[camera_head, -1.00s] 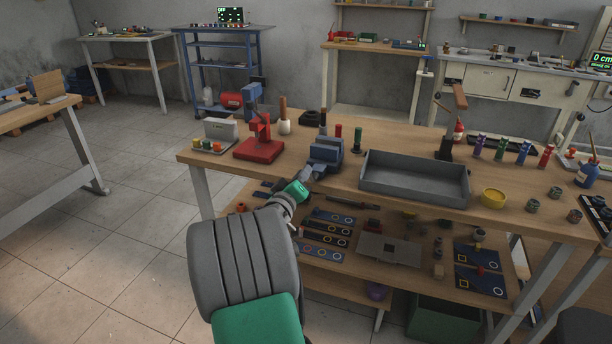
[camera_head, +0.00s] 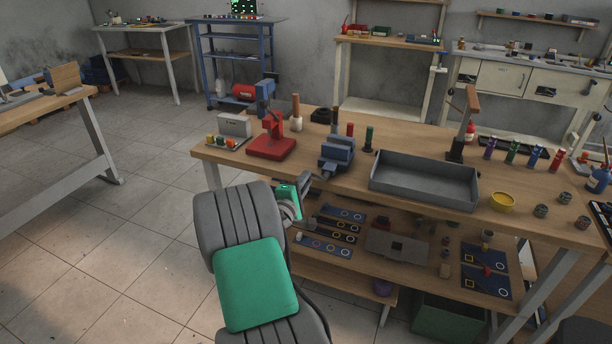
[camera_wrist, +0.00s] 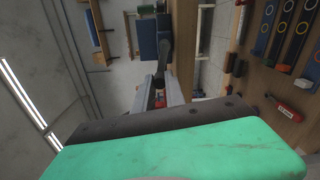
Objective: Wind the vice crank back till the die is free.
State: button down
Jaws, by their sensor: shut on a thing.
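The blue vice (camera_head: 337,152) stands at the front edge of the workbench, left of the grey tray. My gripper (camera_head: 309,180) is just in front of and below it, past the bench edge. In the wrist view my gripper (camera_wrist: 161,92) is shut on a small red part, which I take to be the crank's handle (camera_wrist: 158,98). A dark round shaft (camera_wrist: 160,45) runs beyond it towards the blue vice body (camera_wrist: 148,38). The crank's exact angle is hard to tell. I cannot make out the die or whether the jaws grip it.
A red press (camera_head: 271,140) stands left of the vice, and a grey tray (camera_head: 425,196) stands close on its right. The lower shelf (camera_head: 370,262) under the bench holds several dark boards. Open floor lies to the left.

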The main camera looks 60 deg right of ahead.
jog(key=shift+s+d+f+n+p, duration=0.1)
jog(key=shift+s+f+n+p, duration=0.15)
jog(key=shift+f+n+p, duration=1.15)
jog(key=shift+s+d+r+n+p, duration=0.1)
jog(key=shift+s+n+p, duration=0.25)
jog(key=shift+n, duration=2.2)
jog(key=shift+s+f+n+p, duration=0.15)
jog(key=shift+f+n+p, duration=0.75)
jog(key=shift+n, duration=1.05)
jog(key=shift+r, duration=0.15)
jog(key=c, duration=1.6)
grip_release()
jog(key=shift+o, duration=1.1)
jog(key=shift+a, duration=0.15)
